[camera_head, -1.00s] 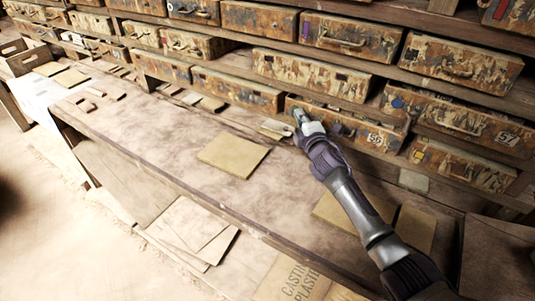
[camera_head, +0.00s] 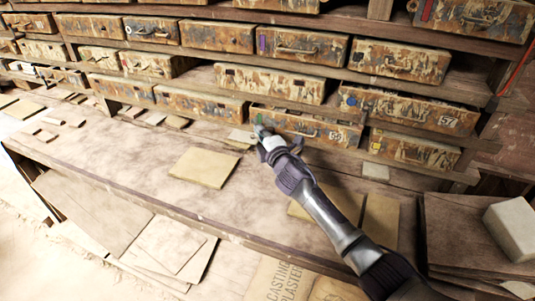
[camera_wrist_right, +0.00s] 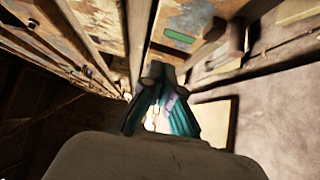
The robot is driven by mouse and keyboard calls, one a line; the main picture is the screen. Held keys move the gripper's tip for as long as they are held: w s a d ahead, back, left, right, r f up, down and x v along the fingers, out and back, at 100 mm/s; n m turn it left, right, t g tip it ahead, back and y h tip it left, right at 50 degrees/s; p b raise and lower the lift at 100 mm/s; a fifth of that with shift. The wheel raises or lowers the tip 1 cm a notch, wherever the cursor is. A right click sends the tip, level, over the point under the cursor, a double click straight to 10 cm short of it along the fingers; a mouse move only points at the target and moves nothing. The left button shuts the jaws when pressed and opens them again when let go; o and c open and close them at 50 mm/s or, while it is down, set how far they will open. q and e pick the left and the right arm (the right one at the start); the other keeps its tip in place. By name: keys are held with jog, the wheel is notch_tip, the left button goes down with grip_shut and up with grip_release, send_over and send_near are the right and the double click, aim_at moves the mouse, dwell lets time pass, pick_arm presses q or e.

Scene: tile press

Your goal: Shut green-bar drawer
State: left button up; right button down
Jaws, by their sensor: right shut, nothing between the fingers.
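The green-bar drawer (camera_wrist_right: 196,14) shows in the right wrist view as a worn, rust-stained front with a green bar (camera_wrist_right: 179,36). In the wrist view the teal fingers (camera_wrist_right: 164,78) are together just below the bar. My left gripper is not in view.
Rows of similar drawers fill the shelves, including drawer 57 (camera_head: 410,108) to the upper right. A tan tile (camera_head: 204,167) lies on the workbench (camera_head: 120,160) left of my arm. Boards (camera_head: 380,218) lie to its right, with a pale block (camera_head: 512,228) at the far right.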

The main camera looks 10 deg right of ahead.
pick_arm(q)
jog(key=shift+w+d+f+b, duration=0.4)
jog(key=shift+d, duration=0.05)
pick_arm(e)
jog(key=s+d+f, duration=0.1)
jog(key=s+d, duration=0.1)
jog(key=s, duration=0.6)
jog(key=shift+d, duration=0.15)
